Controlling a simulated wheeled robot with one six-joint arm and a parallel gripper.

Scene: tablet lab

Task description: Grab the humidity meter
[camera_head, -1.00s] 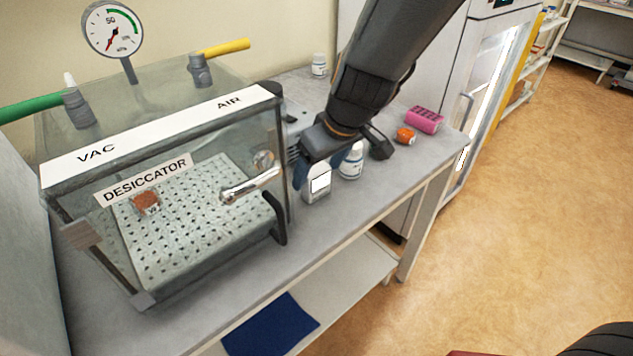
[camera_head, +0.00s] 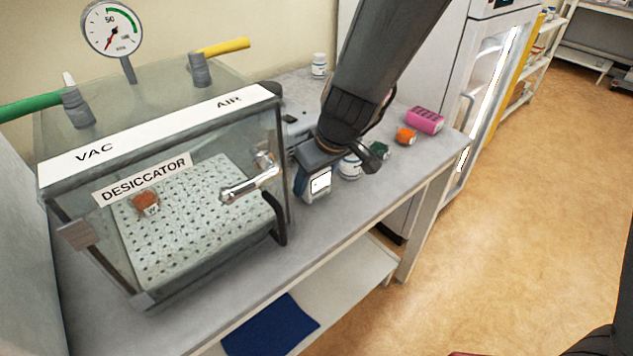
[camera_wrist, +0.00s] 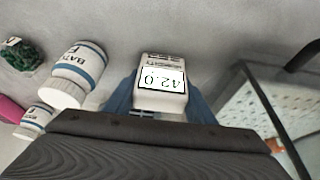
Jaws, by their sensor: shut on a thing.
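The humidity meter (camera_wrist: 160,88) is a small white device with a display reading 42.0, upside down in the wrist view. In the head view the meter (camera_head: 319,183) stands on the grey bench just right of the desiccator. My gripper (camera_head: 312,178) is lowered over it from above. Its blue fingers (camera_wrist: 117,104) lie on both sides of the meter, and the gripper is shut on it. The meter's upper part is hidden by my gripper in the head view. I cannot tell whether its base touches the bench.
The glass desiccator (camera_head: 166,272) stands close at the left, with a metal handle (camera_head: 250,184). White bottles stand close by, one labelled with blue bands (camera_wrist: 80,70). A green lump (camera_head: 378,150), an orange piece (camera_head: 405,136) and a pink block (camera_head: 425,120) lie to the right.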

